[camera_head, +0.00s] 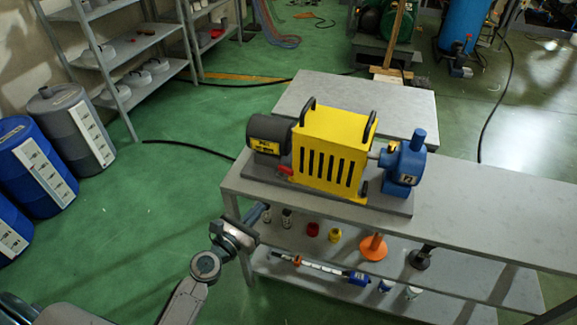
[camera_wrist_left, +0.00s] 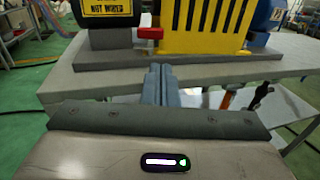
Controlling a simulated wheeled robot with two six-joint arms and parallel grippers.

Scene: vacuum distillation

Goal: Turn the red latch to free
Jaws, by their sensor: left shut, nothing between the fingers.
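The red latch (camera_head: 285,169) sits low at the left end of the yellow slotted guard (camera_head: 325,152), beside the dark motor (camera_head: 269,136). In the left wrist view the red latch (camera_wrist_left: 150,33) shows close up, with a pale metal piece next to it. My left gripper (camera_head: 262,212) is in front of the bench's left front edge, below and short of the latch. Its fingers (camera_wrist_left: 160,72) are shut together, empty, and point toward the latch without visibly touching it. My right gripper is not in view.
A blue pump (camera_head: 405,165) stands right of the guard on the same grey base plate. The grey bench (camera_head: 480,205) is clear to the right. A lower shelf holds small items, including an orange stand (camera_head: 373,248). Blue drums (camera_head: 35,165) stand at the far left.

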